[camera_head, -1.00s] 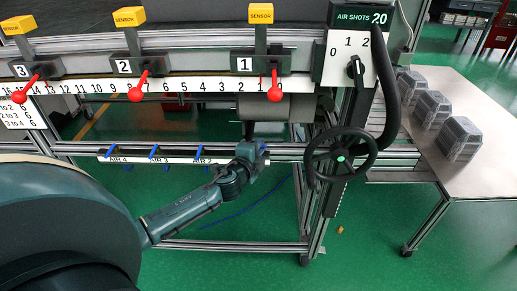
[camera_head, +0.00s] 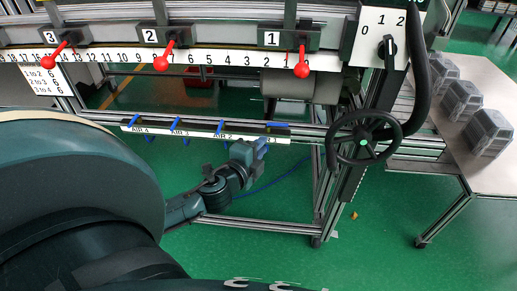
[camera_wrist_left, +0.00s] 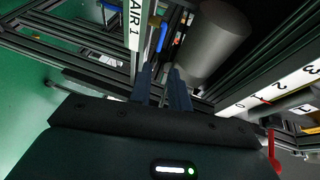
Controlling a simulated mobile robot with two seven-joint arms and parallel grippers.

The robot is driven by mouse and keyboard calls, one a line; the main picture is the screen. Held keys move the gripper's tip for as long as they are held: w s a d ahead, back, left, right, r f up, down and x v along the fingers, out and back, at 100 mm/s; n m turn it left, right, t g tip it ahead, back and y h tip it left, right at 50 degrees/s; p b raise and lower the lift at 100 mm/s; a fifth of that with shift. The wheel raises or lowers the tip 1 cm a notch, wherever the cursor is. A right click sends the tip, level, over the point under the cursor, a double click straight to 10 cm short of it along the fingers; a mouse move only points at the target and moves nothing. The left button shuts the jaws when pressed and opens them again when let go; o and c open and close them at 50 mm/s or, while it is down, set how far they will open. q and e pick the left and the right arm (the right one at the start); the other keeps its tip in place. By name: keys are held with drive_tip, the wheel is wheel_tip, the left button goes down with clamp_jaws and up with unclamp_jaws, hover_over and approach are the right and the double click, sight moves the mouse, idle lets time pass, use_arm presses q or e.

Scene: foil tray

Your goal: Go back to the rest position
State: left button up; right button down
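My left gripper (camera_head: 262,146) is in front of and just below the right end of the air valve rail (camera_head: 200,131), near the AIR 1 label. In the left wrist view its two dark fingers (camera_wrist_left: 163,85) point ahead with a narrow gap and nothing between them. The blue AIR 1 lever (camera_head: 277,125) lies along the rail, while the other blue levers (camera_head: 176,124) slant across it. A blue lever also shows just beyond the fingertips in the left wrist view (camera_wrist_left: 162,38). My right gripper is not in view.
Red handles (camera_head: 302,70) hang along the numbered scale above. A black handwheel (camera_head: 364,140) and a selector panel (camera_head: 380,35) stand to the right of the gripper. Green floor is open below the frame.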

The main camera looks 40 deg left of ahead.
use_arm(q)
drive_tip(key=shift+s, duration=0.25)
drive_tip(key=shift+d, duration=0.1)
idle(0.3)
drive_tip(key=s+d+f+n+g+h+p, duration=0.1)
drive_tip(key=s+d+f+n+g+h, duration=0.1)
drive_tip(key=s+d+f+n, duration=0.3)
drive_tip(key=s+d+f+n+g+h+p, duration=0.1)
drive_tip(key=s+d+f+n+g+h, duration=0.2)
drive_tip(key=s+d+f+n, duration=0.3)
drive_tip(key=s+d+n+h, duration=0.1)
drive_tip(key=s+d, duration=0.2)
drive_tip(key=d, duration=0.4)
drive_tip(key=shift+s+d+f, duration=0.2)
drive_tip(key=shift+s+d, duration=0.2)
